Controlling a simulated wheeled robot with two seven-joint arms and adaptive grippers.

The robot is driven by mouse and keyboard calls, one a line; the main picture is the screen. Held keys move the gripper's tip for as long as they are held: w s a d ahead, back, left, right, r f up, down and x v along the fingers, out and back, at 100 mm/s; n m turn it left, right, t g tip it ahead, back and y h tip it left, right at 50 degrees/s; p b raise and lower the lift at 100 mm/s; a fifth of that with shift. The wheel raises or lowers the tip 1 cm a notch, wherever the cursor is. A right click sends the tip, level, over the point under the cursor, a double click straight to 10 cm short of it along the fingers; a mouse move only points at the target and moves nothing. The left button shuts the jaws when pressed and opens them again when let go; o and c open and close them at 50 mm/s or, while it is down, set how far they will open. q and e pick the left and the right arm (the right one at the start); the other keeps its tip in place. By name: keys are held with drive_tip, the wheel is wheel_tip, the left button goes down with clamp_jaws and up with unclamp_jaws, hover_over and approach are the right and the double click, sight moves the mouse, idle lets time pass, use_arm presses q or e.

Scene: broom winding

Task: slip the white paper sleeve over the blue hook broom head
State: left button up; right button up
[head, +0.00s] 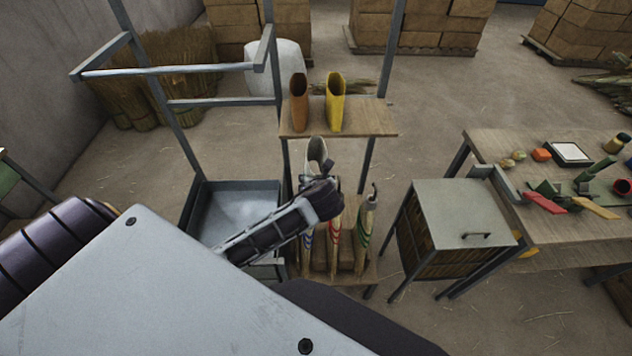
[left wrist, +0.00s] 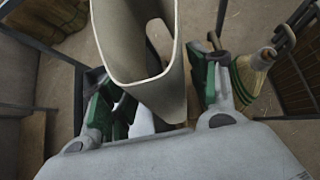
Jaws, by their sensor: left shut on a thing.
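The white paper sleeve (head: 316,152) stands up from my left gripper (head: 322,188), above the broom rack. In the left wrist view its open mouth faces the camera, and the sleeve (left wrist: 118,42) lies between the green-padded fingers. My right gripper is not in view.
A red-banded broom (head: 334,237) and a green-banded broom (head: 364,222) stand close beside it. Orange (head: 298,103) and yellow (head: 335,103) sleeves stand on the wooden shelf (head: 376,120) behind. A lidded box (head: 455,205) and a cluttered table (head: 482,147) stand to the right.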

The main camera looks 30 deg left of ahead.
use_arm(q)
drive_tip(key=shift+f, duration=0.1)
drive_tip(key=shift+f, duration=0.4)
idle(0.4)
drive_tip(key=shift+f, duration=0.15)
idle(0.4)
drive_tip(key=shift+s+a+f, duration=0.1)
drive_tip(key=shift+a+f, duration=0.05)
drive_tip(key=shift+f, duration=1.75)
drive_tip(key=shift+a+f, duration=0.1)
drive_tip(key=shift+f, duration=1.45)
drive_tip(key=shift+s+f+b, duration=0.1)
drive_tip(key=shift+f+b, duration=0.2)
drive_tip(key=shift+f, duration=0.05)
